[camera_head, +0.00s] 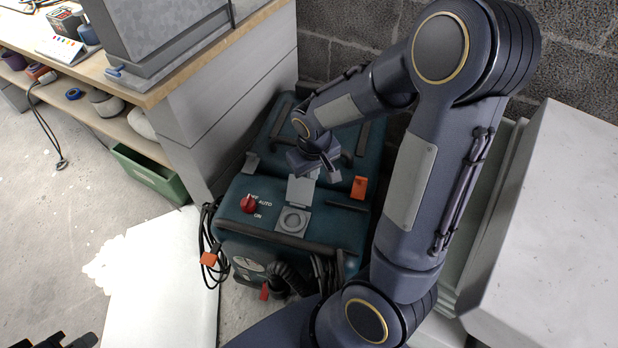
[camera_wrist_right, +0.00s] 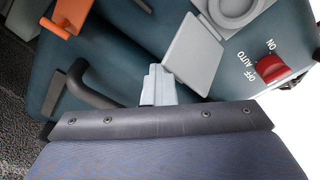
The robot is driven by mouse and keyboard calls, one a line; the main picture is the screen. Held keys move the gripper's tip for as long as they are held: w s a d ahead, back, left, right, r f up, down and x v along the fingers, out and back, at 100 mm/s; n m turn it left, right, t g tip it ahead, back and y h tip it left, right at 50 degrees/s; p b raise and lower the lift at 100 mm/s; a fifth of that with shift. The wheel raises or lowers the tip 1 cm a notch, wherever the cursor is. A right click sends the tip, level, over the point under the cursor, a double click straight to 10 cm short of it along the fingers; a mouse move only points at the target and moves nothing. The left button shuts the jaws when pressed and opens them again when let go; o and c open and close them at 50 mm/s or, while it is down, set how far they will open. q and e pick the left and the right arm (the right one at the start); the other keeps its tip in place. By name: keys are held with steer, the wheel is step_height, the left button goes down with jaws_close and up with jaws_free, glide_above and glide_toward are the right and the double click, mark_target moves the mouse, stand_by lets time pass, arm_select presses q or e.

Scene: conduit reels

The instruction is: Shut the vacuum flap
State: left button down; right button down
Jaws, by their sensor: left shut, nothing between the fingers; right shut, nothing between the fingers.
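The vacuum is a teal machine (camera_head: 250,228) on the floor, with a red knob (camera_head: 249,204) marked OFF, AUTO and ON. Its grey square flap (camera_head: 300,190) stands open, off the round grey port (camera_head: 292,221), which is uncovered; in the right wrist view the flap (camera_wrist_right: 193,56) is beside the port (camera_wrist_right: 238,8). My right gripper (camera_head: 332,172) is shut and empty, just behind the flap. In the right wrist view its fingers (camera_wrist_right: 158,84) are close to the flap's edge; I cannot tell whether they touch. My left gripper (camera_head: 68,341) is shut, partly cut off at the bottom left.
A workbench (camera_head: 225,90) stands left, a pale block (camera_head: 550,220) right, a brick wall behind. A white panel (camera_head: 165,285) lies on the floor.

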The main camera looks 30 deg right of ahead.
mark_target(312, 195)
steer(key=shift+g+y, duration=0.4)
steer(key=shift+g, duration=0.4)
steer(key=s+a+p, duration=0.1)
steer(key=s+a, duration=0.1)
steer(key=s, duration=0.1)
steer(key=s+a+r+p, duration=0.1)
steer(key=shift+s+a+r+p, duration=0.1)
steer(key=shift+s+a+p, duration=0.15)
steer(key=shift+s+p, duration=0.05)
steer(key=shift+w+d+r+p, duration=0.1)
steer(key=shift+w+r+p, duration=0.1)
steer(key=shift+r+p, duration=0.25)
steer(key=shift+w+r+p, duration=0.15)
steer(key=shift+r+p, duration=0.25)
steer(key=shift+r, duration=0.05)
steer(key=shift+w+d+r+p, duration=0.15)
steer(key=shift+d+r+p, duration=0.1)
steer(key=shift+r+p, duration=0.4)
steer(key=shift+w+d+r+p, duration=0.1)
steer(key=shift+d+r+p, duration=0.1)
steer(key=shift+r+p, duration=0.35)
steer(key=shift+d, duration=0.1)
